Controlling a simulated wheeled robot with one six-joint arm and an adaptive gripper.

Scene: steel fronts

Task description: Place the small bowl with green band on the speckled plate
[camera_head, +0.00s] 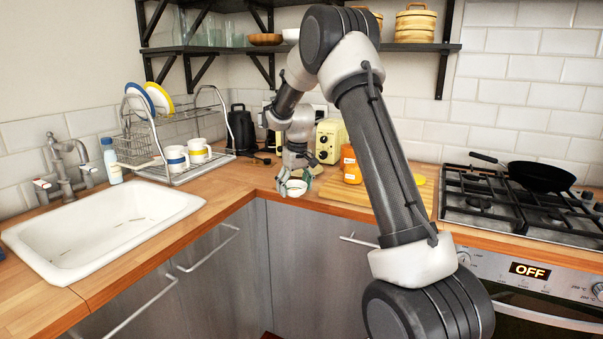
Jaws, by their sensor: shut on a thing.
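My gripper (290,184) points down over the corner part of the wooden counter and is shut on a small white bowl (297,188). The bowl is close to the counter top; I cannot tell whether it touches it. Its band is too small and too covered by the fingers to make out. I cannot make out a speckled plate; my gripper and arm cover part of the counter there.
A wooden board (345,190) with an orange jar (350,164) lies right of my gripper. A yellow toaster (330,140) and a black kettle (241,129) stand behind. A dish rack (175,140) and sink (100,225) are left, a hob with a black pan (541,176) right.

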